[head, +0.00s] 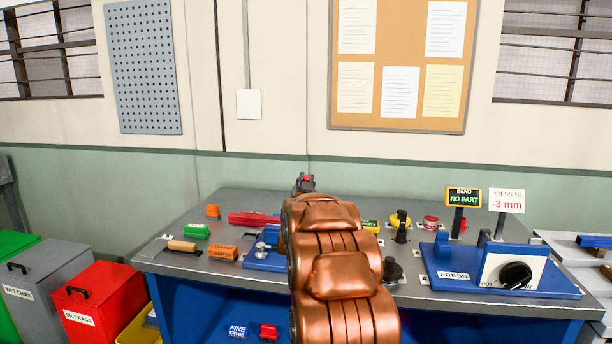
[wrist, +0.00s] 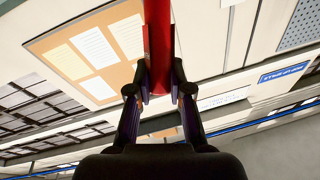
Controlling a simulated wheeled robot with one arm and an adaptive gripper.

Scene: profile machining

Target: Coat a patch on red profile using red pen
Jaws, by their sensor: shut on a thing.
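My gripper (head: 304,183) is raised over the back of the grey bench, mostly hidden behind my copper arm. In the wrist view my gripper (wrist: 160,92) is shut on a long red thing (wrist: 158,45), which looks like the red pen. It runs from between the fingertips to the top edge of that view. A little red also shows at the fingertips in the head view. A red bar (head: 252,219), which looks like the red profile, lies on the bench left of my arm. My arm may hide part of its right end. The held thing is apart from it.
A blue fixture (head: 265,262) stands near the bench front, beside my arm. Green (head: 196,231) and orange (head: 222,253) blocks lie to its left. Dark knobbed posts (head: 401,228) and a blue press (head: 470,275) with signs stand right. The space above the bench's left side is clear.

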